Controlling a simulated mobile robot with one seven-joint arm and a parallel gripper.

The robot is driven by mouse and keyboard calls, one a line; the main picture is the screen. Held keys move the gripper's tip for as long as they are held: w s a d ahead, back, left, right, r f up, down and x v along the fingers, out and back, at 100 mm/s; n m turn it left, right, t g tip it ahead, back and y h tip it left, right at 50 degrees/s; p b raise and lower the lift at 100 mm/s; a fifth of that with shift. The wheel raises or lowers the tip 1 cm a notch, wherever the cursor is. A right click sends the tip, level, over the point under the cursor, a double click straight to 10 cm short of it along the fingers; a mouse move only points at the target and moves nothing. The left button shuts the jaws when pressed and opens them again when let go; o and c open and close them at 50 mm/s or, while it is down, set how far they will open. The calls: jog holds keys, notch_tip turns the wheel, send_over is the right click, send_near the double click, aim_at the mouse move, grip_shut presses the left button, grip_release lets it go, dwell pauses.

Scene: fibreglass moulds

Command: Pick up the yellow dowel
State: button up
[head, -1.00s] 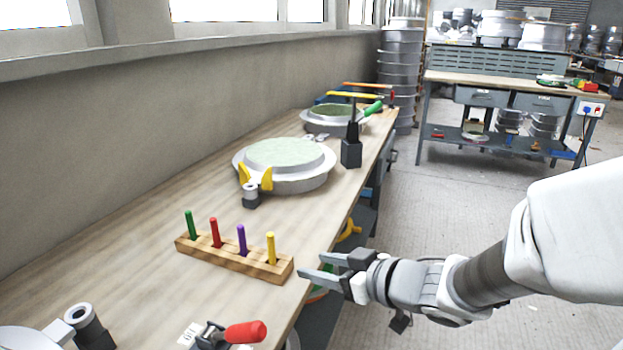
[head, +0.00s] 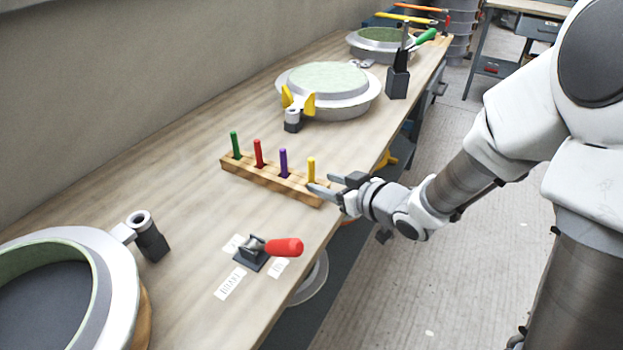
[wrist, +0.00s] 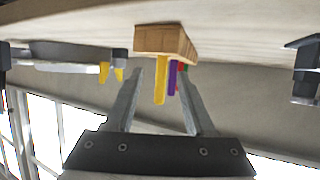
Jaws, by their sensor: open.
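The yellow dowel (head: 311,170) stands upright at the right end of a wooden block (head: 267,180) on the bench. Purple (head: 283,162), red (head: 258,153) and green (head: 235,145) dowels stand in the same block. My gripper (head: 325,183) is open beside the block's right end, close to the yellow dowel. In the wrist view, turned upside down, the yellow dowel (wrist: 160,86) shows ahead between the open fingers (wrist: 158,90), with the purple dowel (wrist: 172,78) behind it. I cannot tell whether a finger touches the block.
A red-handled clamp (head: 283,247) is bolted to the bench in front. A round mould (head: 328,90) with yellow clips stands behind the block, and another mould (head: 120,290) is at the near left. A wall runs along the left.

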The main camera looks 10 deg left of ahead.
aim_at(313, 178)
jog(key=x, duration=0.1)
jog(key=b+x, duration=0.1)
jog(key=x, duration=0.1)
jog(key=b+x, duration=0.1)
jog(key=x, duration=0.1)
jog(key=shift+a+r, duration=0.25)
jog(key=shift+a, duration=0.05)
grip_shut()
